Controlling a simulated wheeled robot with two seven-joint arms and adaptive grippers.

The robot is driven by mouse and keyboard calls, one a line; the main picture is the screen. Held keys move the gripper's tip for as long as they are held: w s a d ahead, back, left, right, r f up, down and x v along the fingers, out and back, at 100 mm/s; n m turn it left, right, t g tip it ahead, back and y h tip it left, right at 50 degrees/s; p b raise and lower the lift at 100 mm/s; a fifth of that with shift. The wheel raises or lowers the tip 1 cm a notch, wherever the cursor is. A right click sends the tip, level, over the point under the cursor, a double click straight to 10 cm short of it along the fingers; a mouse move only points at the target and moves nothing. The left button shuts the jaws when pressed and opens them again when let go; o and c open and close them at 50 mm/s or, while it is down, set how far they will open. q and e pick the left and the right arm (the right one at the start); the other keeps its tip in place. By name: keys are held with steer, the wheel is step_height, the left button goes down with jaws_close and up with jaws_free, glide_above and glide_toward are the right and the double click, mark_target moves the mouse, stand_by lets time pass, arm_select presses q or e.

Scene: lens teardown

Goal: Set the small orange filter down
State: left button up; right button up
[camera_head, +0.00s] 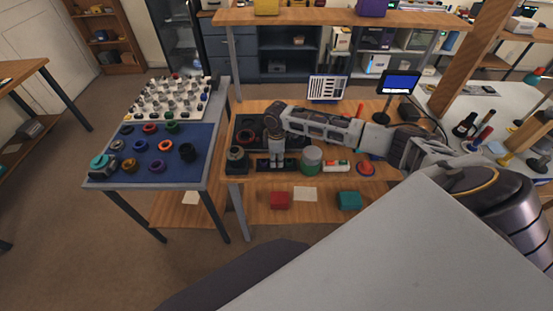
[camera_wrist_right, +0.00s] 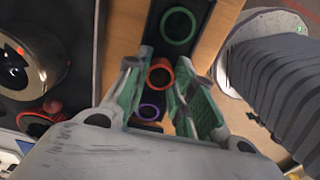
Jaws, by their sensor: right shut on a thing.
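My right gripper (camera_head: 275,160) points down over the dark slotted tray (camera_head: 291,164) on the wooden bench. In the right wrist view its green-padded fingers (camera_wrist_right: 157,68) are shut on the small orange filter (camera_wrist_right: 160,62), a ring seen between the fingertips. The ring appears over or at the middle of the tray; whether it touches the tray cannot be told. A green ring (camera_wrist_right: 178,42) sits in the tray beyond it, and a purple ring (camera_wrist_right: 149,111) on the near side. The left gripper is not in view.
A side table with a blue mat (camera_head: 187,134) holds several coloured rings. Red (camera_head: 279,200) and teal (camera_head: 349,200) blocks lie on the lower front shelf.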

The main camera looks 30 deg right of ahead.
steer(key=o, duration=0.7)
steer(key=shift+o, duration=0.2)
step_height(320, 180, up, 12)
steer(key=shift+b, duration=0.35)
stand_by(0.5)
